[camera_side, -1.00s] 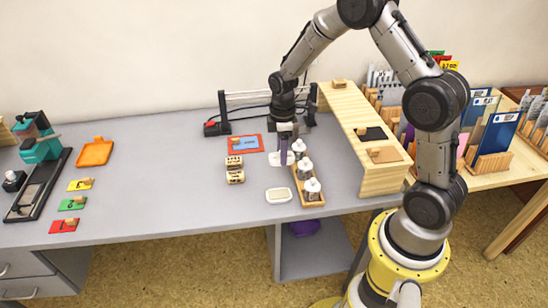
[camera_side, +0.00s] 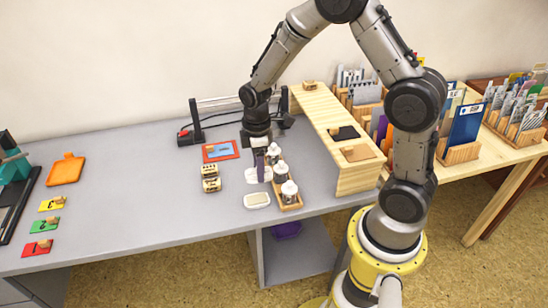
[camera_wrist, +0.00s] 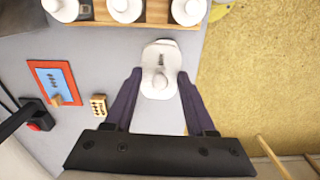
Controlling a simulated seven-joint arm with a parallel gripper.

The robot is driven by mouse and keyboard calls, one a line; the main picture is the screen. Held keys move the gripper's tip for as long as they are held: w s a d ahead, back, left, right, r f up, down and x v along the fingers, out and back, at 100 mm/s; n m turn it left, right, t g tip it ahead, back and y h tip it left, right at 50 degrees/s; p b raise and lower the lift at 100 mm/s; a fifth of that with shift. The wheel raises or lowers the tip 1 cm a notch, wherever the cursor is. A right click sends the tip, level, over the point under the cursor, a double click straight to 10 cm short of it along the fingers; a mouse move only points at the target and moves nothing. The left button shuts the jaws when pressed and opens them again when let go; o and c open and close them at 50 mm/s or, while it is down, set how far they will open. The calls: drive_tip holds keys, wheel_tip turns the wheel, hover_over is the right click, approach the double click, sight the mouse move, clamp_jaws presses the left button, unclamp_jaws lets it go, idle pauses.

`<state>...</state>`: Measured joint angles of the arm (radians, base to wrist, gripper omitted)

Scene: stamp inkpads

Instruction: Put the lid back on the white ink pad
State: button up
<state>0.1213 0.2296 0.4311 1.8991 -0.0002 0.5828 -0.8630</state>
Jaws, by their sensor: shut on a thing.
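The white ink pad (camera_side: 257,200) lies on the grey table, a shallow pale block with rounded corners, left of the front bottle. Its white lid (camera_side: 251,175), with a rounded knob and a tab, is behind the pad and apart from it in the side view. My gripper (camera_side: 260,168) points down with its dark purple fingers shut on the lid. In the wrist view, the lid (camera_wrist: 160,55) shows between and ahead of the fingertips (camera_wrist: 159,80). I cannot tell its exact height above the table. The gripper body hides much of the wrist view's lower part.
A wooden rack (camera_side: 292,205) of white-capped bottles stands close to the lid's right. A wooden shelf (camera_side: 355,178) rises at the right.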

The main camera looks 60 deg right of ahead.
sight(257, 199)
drive_tip(key=shift+w+a+f+n, duration=0.1)
drive_tip(key=shift+a+f+n, duration=0.2)
drive_tip(key=shift+a+f, duration=0.6)
drive_tip(key=shift+d+f, duration=0.1)
drive_tip(key=shift+f, duration=2.85)
drive_tip(key=shift+f, duration=0.2)
drive_tip(key=o, duration=1.5)
drive_tip(key=shift+r, duration=3.55)
drive_tip(key=shift+c, duration=0.2)
clamp_jaws()
